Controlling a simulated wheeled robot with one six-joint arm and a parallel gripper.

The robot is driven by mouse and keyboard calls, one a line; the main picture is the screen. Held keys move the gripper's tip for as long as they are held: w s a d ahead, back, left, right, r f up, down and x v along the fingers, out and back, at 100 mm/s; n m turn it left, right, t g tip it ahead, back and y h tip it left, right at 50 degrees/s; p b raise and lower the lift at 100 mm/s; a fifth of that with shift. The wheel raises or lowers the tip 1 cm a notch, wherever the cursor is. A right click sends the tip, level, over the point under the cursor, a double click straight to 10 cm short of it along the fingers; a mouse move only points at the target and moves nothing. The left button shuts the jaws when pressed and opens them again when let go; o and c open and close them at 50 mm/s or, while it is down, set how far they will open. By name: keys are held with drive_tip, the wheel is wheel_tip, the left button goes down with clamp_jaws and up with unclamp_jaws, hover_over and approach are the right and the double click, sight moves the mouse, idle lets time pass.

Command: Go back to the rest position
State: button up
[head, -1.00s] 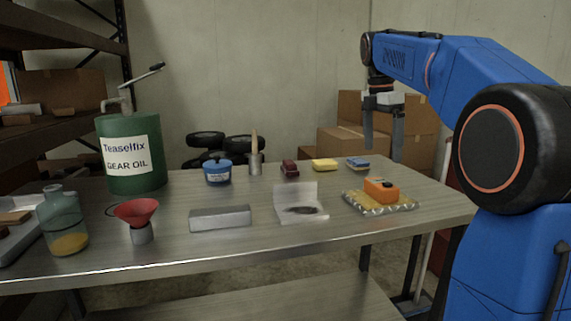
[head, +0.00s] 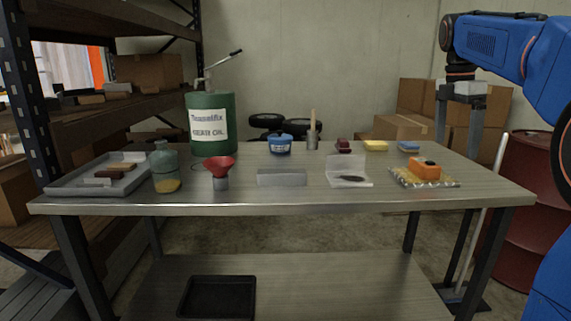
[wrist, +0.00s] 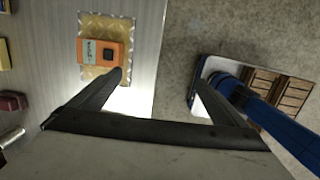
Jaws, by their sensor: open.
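My gripper (head: 458,122) hangs fingers-down at the right of the head view, above and beyond the table's right end. It is open, with nothing between the fingers. In the wrist view my gripper (wrist: 160,92) has its two fingers spread wide, with the table's edge and the floor below. An orange box-shaped device (head: 424,168) lies on a yellowish patterned pad (head: 445,183) at the table's right end. The device also shows in the wrist view (wrist: 118,52), beyond the left finger and apart from it.
The metal table (head: 290,203) holds a grey tray (head: 70,186), glass flask (head: 165,170), red funnel (head: 220,165), green oil drum (head: 212,145), blue tin (head: 280,146), grey block (head: 282,178) and several small blocks. Cardboard boxes (head: 400,125) and a red barrel (head: 520,180) stand at right.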

drive_tip(key=s+a+f+m+t, duration=0.1)
drive_tip(key=s+a+f+m, duration=0.45)
drive_tip(key=s, duration=0.25)
drive_tip(key=s+a+f+m+t, duration=0.1)
drive_tip(key=s+a+f+m, duration=0.3)
drive_tip(key=s+f, duration=0.3)
drive_tip(key=s+a+f+m+t+y, duration=0.1)
drive_tip(key=s+a+f+m, duration=0.3)
drive_tip(key=s+f+m, duration=0.5)
drive_tip(key=s+f+t, duration=0.1)
drive_tip(key=s+f, duration=0.6)
drive_tip(key=f, duration=0.1)
drive_tip(key=shift+a+f+t, duration=0.15)
drive_tip(key=shift+a+t, duration=0.25)
